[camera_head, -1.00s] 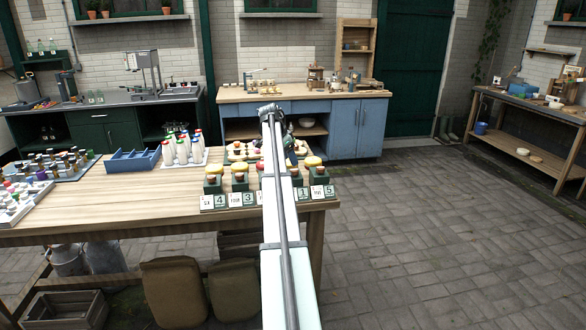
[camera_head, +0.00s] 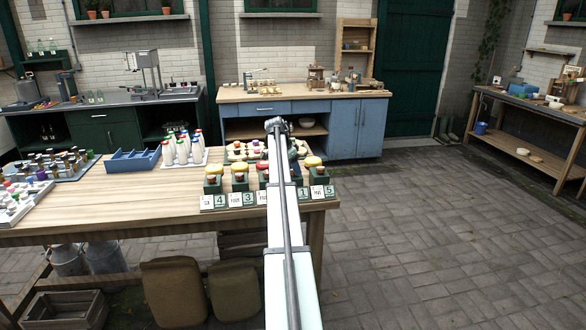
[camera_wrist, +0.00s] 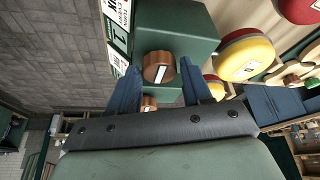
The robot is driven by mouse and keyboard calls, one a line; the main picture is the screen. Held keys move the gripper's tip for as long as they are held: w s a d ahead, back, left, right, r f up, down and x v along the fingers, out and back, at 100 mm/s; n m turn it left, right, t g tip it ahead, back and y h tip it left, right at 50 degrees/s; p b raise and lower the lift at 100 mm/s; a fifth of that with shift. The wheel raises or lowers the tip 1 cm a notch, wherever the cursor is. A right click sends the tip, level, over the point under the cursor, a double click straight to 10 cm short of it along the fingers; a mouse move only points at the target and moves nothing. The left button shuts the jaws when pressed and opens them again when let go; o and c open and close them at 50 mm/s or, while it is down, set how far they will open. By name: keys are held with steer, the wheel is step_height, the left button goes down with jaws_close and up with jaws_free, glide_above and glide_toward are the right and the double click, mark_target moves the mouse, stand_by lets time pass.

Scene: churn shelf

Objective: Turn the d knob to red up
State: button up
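In the wrist view my gripper (camera_wrist: 160,72) shows two blue fingers, spread apart. A round wooden knob (camera_wrist: 158,66) with a white mark lies between the fingertips, with gaps on both sides. It sits on the face of a green box (camera_wrist: 190,25) with a card reading 1 (camera_wrist: 117,40) beside it. A second wooden knob (camera_wrist: 149,104) shows lower, between the fingers. In the head view a row of green boxes (camera_head: 213,187) with red and yellow tops stands at the table's front right. My arm hides the middle of the row and my gripper. No letter d is readable.
Red and yellow round tops (camera_wrist: 245,57) are close to the right finger. Neighbouring boxes stand close together on the wooden table (camera_head: 130,205). White bottles (camera_head: 182,150) and a blue tray (camera_head: 132,160) stand further left.

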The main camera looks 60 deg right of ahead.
steer(key=c, duration=0.7)
steer(key=shift+n, duration=0.3)
steer(key=n, duration=0.1)
steer(key=n+t, duration=0.1)
steer(key=n, duration=0.1)
steer(key=shift+s+n+t+h, duration=0.2)
steer(key=shift+n+t+h, duration=0.1)
steer(key=n+t, duration=0.1)
steer(key=n, duration=0.3)
steer(key=shift+n+t, duration=0.3)
steer(key=shift+t, duration=0.1)
steer(key=n, duration=0.2)
steer(key=n+t+y, duration=0.1)
steer(key=n, duration=0.1)
steer(key=shift+s+d+n, duration=0.1)
steer(key=shift+s+n, duration=0.05)
steer(key=shift+n, duration=0.15)
steer(key=shift+d+n+t+y, duration=0.1)
steer(key=shift+n+t+y, duration=0.3)
steer(key=shift+n, duration=0.7)
steer(key=shift+n+t+y, duration=0.2)
steer(key=shift+n+y, duration=0.3)
steer(key=shift+n, duration=0.6)
